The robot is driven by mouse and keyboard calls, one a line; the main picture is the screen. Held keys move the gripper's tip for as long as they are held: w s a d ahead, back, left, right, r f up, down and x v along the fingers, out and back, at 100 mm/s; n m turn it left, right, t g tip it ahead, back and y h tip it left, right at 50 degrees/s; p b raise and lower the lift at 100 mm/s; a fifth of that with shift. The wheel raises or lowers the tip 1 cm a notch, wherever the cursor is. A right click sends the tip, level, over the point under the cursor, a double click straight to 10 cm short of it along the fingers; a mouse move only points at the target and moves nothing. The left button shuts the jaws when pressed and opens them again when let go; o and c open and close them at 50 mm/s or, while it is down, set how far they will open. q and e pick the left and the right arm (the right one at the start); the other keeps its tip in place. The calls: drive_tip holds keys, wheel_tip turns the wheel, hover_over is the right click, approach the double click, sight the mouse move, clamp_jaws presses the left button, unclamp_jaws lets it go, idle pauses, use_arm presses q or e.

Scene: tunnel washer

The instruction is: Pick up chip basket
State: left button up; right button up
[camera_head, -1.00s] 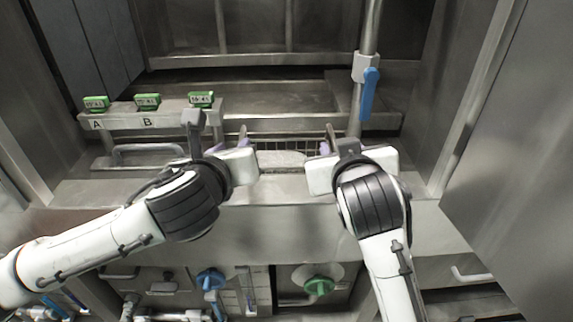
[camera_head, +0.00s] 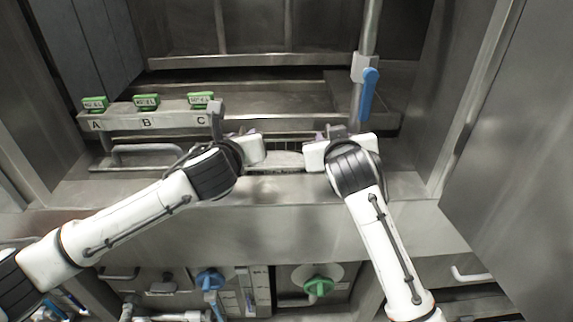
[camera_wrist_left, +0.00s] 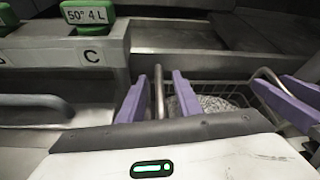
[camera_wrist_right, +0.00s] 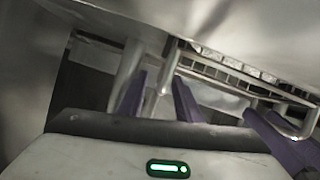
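The chip basket is a wire-mesh basket in the recess ahead, seen in the head view (camera_head: 285,146) between my grippers, which hide parts of it. It shows in the left wrist view (camera_wrist_left: 208,86), with pale speckled contents, and in the right wrist view (camera_wrist_right: 235,70). My left gripper (camera_head: 245,134) is open. In its wrist view (camera_wrist_left: 158,98) the upright metal handle stands between its purple fingers, with gaps on both sides. My right gripper (camera_head: 328,135) is at the basket's right end. Its wrist view (camera_wrist_right: 158,98) shows its fingers apart with a metal handle bar between them.
A blue-handled valve (camera_head: 368,92) on a vertical pipe stands just behind my right gripper. A ledge with green displays (camera_head: 147,101) and a grab bar (camera_head: 148,150) lies to the left. A steel front ledge (camera_head: 280,187) runs below the grippers.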

use_arm(q)
clamp_jaws()
use_arm(e)
clamp_jaws()
use_arm(q)
drive_tip(key=shift+r, duration=0.2)
use_arm(e)
drive_tip(key=shift+r, duration=0.2)
